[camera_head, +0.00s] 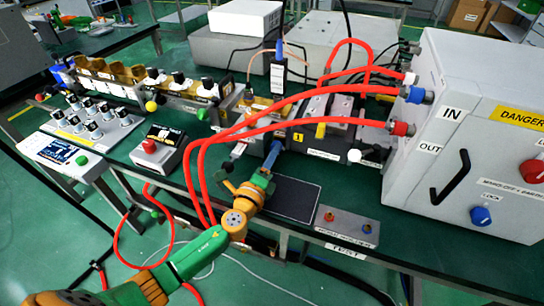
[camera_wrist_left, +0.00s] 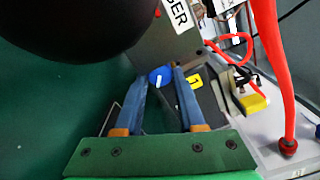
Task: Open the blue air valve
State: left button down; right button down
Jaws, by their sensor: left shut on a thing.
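The blue air valve shows in the left wrist view as a small round blue knob (camera_wrist_left: 160,76) with a white mark. It sits between the tips of my left gripper's two blue fingers (camera_wrist_left: 164,80), which are shut on it. In the head view my left gripper (camera_head: 268,158) reaches in from the lower left to the front of the equipment at the middle of the bench. There the fingers hide the knob, and its turn angle cannot be read. My right gripper is not in view.
Red hoses (camera_head: 290,97) arch over the bench to the large grey cabinet (camera_head: 465,120) on the right, close above my left gripper. A black mat (camera_head: 292,198) and a small box with two knobs (camera_head: 347,227) lie right of it. A red-button box (camera_head: 157,150) stands left.

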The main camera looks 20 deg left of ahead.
pick_arm(q)
jog(key=n+b, duration=0.1)
jog(key=n, duration=0.2)
jog(key=shift+n+b, duration=0.35)
jog(key=shift+n, duration=1.35)
jog(key=c, duration=0.5)
grip_release()
jog(key=s, duration=0.7)
jog(key=shift+a, duration=0.1)
